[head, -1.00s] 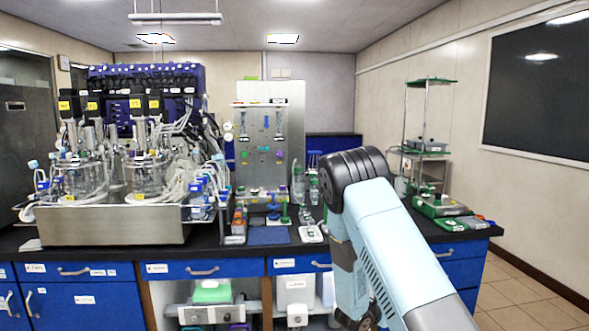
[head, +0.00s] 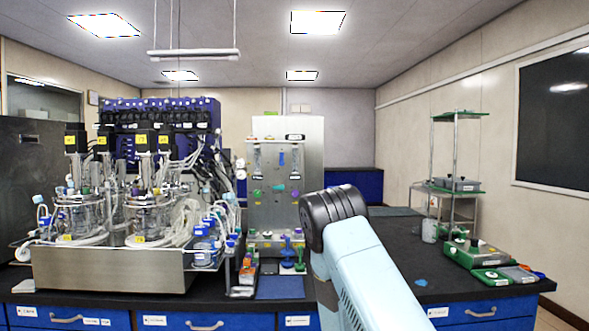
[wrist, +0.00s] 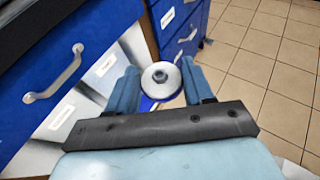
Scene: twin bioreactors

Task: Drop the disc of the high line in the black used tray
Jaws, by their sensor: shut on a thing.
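My gripper (wrist: 160,70) shows in the wrist view, with its two blue fingers shut on a round white disc (wrist: 151,84) that has a grey hub in its middle. The disc is held between the fingertips, in front of the blue drawer fronts and above the floor. In the head view my arm covers part of the bench, and my gripper and the disc are not visible there. The steel panel (head: 262,207) with the lines and coloured knobs stands upright on the bench behind my arm. I cannot make out the black used tray in either view.
The black bench top (head: 389,246) has clear room right of my arm, with a small blue piece (head: 421,282) on it. A green-based balance (head: 475,252) stands farther right. Bioreactor vessels (head: 148,212) stand at left.

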